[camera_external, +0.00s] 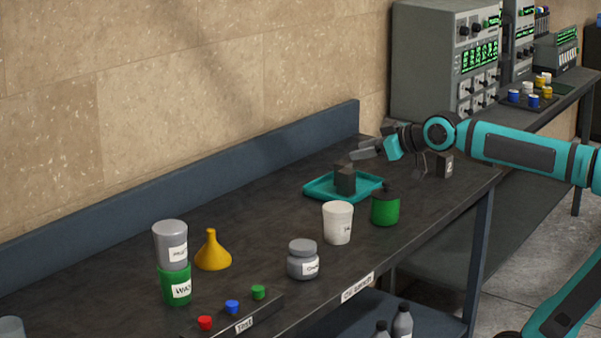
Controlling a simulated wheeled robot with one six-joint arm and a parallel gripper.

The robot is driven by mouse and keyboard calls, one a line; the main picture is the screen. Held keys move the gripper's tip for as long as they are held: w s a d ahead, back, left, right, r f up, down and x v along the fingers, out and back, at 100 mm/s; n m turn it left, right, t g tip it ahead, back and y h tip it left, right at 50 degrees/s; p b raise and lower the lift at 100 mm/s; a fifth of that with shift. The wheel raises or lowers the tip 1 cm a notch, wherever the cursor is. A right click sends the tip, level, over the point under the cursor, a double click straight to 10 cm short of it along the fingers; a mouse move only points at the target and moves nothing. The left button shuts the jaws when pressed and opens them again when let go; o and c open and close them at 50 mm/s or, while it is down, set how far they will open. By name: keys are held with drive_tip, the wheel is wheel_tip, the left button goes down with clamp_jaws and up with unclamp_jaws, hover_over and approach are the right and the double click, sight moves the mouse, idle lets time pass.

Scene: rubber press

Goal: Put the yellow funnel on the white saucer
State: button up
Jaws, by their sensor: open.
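The yellow funnel (212,254) stands on the dark bench at the left, wide end down and spout up. It is just right of a grey container stacked on a green one. I cannot make out a white saucer in this view. My gripper (358,150) is open, with nothing visible between its fingers. It is over the back right part of the bench, beyond the teal tray and well to the right of the funnel. The arm reaches in from the right.
The teal tray (318,187) holds dark blocks. A button strip (235,320) lies at the front. Bench behind the funnel is clear.

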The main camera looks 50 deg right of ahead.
drive_tip(key=s+d+f+m+t+h, duration=0.1)
drive_tip(key=s+d+m+t+h, duration=0.1)
drive_tip(key=s, duration=0.9)
drive_tip(key=d+m+t, duration=0.1)
drive_tip(key=d+t, duration=0.1)
drive_tip(key=d, duration=0.1)
drive_tip(key=shift+s+d+f, duration=0.25)
drive_tip(key=shift+s, duration=0.05)
